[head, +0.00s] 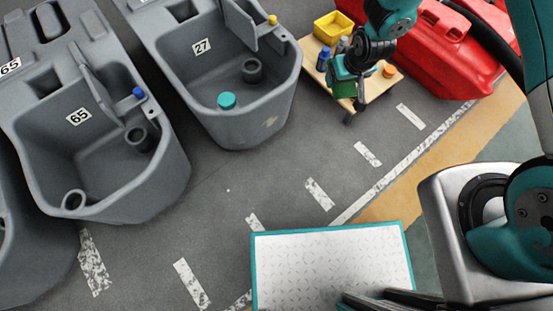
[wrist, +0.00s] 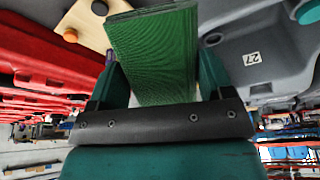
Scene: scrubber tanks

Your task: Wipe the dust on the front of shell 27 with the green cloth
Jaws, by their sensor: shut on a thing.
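My gripper (head: 350,88) is over the small wooden cart in the head view, to the right of shell 27 (head: 235,122) and apart from it. It is shut on the green cloth (wrist: 155,50), a folded ribbed piece standing between the fingers in the wrist view. The cloth (head: 340,68) is partly hidden by the gripper in the head view. Shell 27 is a grey tub with a white "27" label, a teal cap and a grey pipe stub inside. A pale dust patch (head: 270,122) shows on its rounded front. Shell 27 also shows at the right of the wrist view (wrist: 270,75).
The wooden cart (head: 312,66) carries a yellow bin (head: 333,27), bottles and an orange item (head: 389,71). Grey shell 65 (head: 150,190) is left of shell 27. Floor in front of shell 27 is clear.

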